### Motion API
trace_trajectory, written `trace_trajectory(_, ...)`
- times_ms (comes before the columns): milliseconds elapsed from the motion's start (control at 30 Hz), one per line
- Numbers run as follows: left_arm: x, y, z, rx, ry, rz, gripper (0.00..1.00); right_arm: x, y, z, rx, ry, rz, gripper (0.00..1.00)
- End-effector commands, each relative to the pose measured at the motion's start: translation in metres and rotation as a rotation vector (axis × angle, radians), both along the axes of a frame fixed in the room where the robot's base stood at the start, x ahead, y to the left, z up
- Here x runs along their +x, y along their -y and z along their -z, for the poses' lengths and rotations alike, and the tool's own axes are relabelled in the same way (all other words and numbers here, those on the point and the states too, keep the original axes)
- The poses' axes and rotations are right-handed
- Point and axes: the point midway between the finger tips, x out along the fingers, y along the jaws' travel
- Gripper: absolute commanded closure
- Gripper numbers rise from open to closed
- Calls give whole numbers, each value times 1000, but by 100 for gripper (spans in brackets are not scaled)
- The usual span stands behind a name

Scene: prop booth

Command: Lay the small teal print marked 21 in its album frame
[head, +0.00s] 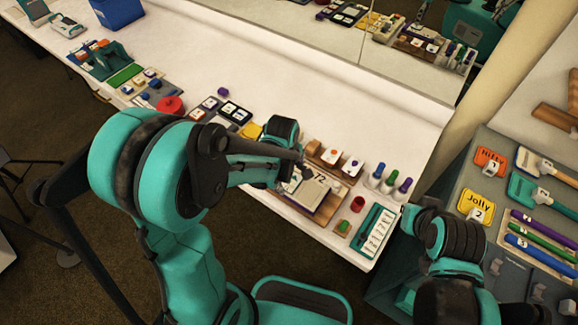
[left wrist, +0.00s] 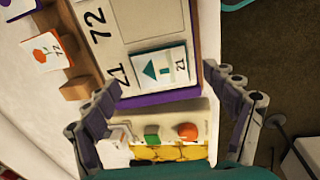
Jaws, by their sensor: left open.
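The small print marked 21, with a teal arrow-like picture (left wrist: 158,70), lies on the album beside its printed 21, slightly askew. I cannot tell whether it is fully seated in the frame. The album (left wrist: 150,19) has a pale page, a larger area marked 72 and a purple edge; in the head view the album (head: 325,207) is partly hidden by my left arm. My left gripper (left wrist: 168,88) is open, its fingers on either side of the print's near end and apart from it. My right arm shows at the lower right of the head view, but its gripper cannot be made out.
A strip with a green block (left wrist: 152,133) and an orange ball (left wrist: 187,131) lies near the gripper. Coloured pegs (head: 390,180) stand right of the album. Bare white counter lies behind.

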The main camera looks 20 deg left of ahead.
Motion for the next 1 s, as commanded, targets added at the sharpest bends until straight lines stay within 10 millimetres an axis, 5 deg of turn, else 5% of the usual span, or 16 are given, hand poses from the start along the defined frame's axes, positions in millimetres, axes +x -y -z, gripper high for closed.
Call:
trace_trajectory(500,-13,-5,-93,0,0,0,15,0,0,0,0,0,0,100)
trace_trajectory(1000,-14,-5,-101,0,0,0,15,0,0,0,0,0,0,100)
